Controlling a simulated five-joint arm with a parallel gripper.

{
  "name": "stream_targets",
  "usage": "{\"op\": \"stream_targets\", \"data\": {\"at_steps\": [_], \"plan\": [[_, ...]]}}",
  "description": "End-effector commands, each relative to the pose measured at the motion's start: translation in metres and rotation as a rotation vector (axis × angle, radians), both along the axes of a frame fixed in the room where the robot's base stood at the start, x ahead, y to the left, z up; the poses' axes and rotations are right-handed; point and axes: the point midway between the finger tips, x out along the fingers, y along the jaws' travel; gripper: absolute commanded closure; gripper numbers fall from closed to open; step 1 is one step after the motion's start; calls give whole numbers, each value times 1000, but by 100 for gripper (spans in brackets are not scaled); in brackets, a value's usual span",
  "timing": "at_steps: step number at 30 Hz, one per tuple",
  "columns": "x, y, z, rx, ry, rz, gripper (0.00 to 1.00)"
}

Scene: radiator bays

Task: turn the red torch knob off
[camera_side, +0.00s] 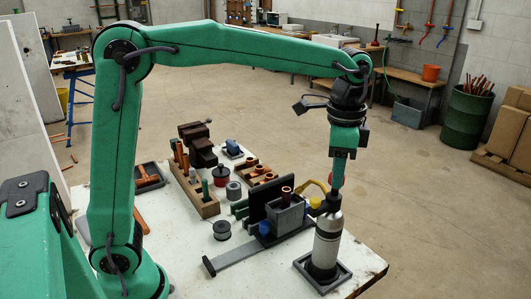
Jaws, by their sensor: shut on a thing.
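The torch (328,238) stands upright, slightly tilted, as a silver cylinder with a dark lower part in a square dark holder (341,276) at the table's front right corner. My gripper (337,186) points down at the torch's top, and its jaws are shut on the knob there. A small bit of the red knob (331,179) shows at the left side of the jaws; the rest is hidden by them. How far the knob is turned cannot be told from this view.
Left of the torch stand a grey box (286,217) with a copper pipe and a dark upright plate. A wire spool (222,230), wooden rack (196,190) and vise (198,143) are farther left. Bare tabletop lies at the front left.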

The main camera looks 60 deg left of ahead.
Motion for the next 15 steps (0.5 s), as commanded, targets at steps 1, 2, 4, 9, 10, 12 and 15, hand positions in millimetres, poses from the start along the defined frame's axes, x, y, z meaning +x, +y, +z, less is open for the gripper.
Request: {"op": "stream_targets", "data": {"at_steps": [1, 2, 4, 9, 10, 12, 15], "plan": [[0, 0, 1, -1, -4, 0, 94], [0, 0, 1, -1, -4, 0, 94], [0, 0, 1, -1, -4, 1, 67], [0, 0, 1, -1, -2, 1, 49], [0, 0, 1, -1, -2, 1, 49], [0, 0, 0, 0, -1, 1, 49], [0, 0, 0, 0, -1, 1, 49]]}}
